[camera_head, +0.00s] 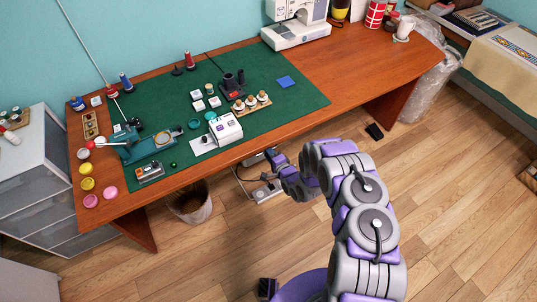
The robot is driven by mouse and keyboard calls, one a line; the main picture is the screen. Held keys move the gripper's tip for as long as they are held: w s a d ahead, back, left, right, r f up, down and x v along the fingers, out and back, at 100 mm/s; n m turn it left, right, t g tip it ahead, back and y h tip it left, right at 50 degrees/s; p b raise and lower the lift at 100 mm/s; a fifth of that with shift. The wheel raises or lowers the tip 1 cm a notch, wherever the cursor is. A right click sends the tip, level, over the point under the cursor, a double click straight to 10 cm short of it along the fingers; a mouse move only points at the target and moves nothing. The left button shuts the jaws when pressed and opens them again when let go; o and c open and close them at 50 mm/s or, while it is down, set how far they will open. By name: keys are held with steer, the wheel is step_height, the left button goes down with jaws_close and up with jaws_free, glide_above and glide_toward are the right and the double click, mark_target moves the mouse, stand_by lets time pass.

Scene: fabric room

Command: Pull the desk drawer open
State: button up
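The wooden desk (350,72) runs across the picture against the blue wall, with a green mat (262,112) on its top. No desk drawer front or handle can be made out under the desk's front edge; the view is steep and the top hides what lies beneath. My arm reaches from the lower right toward the desk. My gripper (270,157) is at the front edge, near the middle, small and dark. I cannot tell whether its fingers are open or shut, or whether it touches anything.
A grey-white drawer cabinet (45,160) stands at the left. A waste basket (190,205) and a pedal-like device (265,192) are on the floor below the desk. A sewing machine (297,22) and several small items stand on the desk. The wooden floor (460,215) at right is clear.

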steer(key=shift+a, duration=0.2)
steer(key=shift+a+f, duration=0.1)
steer(key=shift+a, duration=0.15)
steer(key=shift+c, duration=0.6)
steer(key=shift+d, duration=0.25)
jaws_close()
